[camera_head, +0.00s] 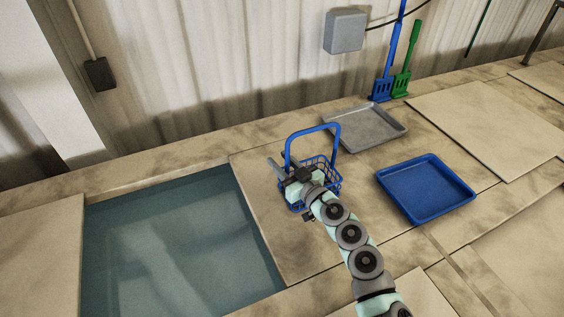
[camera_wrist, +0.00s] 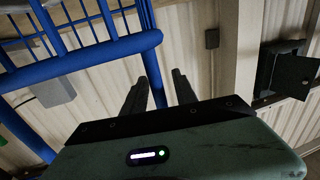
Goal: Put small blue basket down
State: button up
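The small blue basket (camera_head: 332,176) has mesh sides and a tall arched handle. It appears to stand upright on the tan board right of the tank; my arm hides part of its base, so full contact is unclear. My gripper (camera_head: 279,164) is at the left leg of the handle, its fingers pointing up-left. In the wrist view the basket's rim and bars (camera_wrist: 85,58) fill the upper left. One handle leg runs down between the two fingers of my gripper (camera_wrist: 160,80). The fingers stand apart, with visible space beside the leg.
A water-filled tank (camera_head: 170,245) lies open just left of the basket. A grey tray (camera_head: 365,128) is behind it and a blue tray (camera_head: 425,188) to its right. Blue (camera_head: 385,75) and green (camera_head: 405,75) tools lean on the back wall. Boards at the right are clear.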

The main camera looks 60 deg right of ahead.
jog(key=shift+r, duration=0.15)
jog(key=shift+s+a, duration=0.1)
jog(key=shift+s, duration=0.15)
jog(key=v, duration=1.1)
jog(key=shift+s+a, duration=0.15)
jog(key=shift+s, duration=0.1)
jog(key=shift+o, duration=0.5)
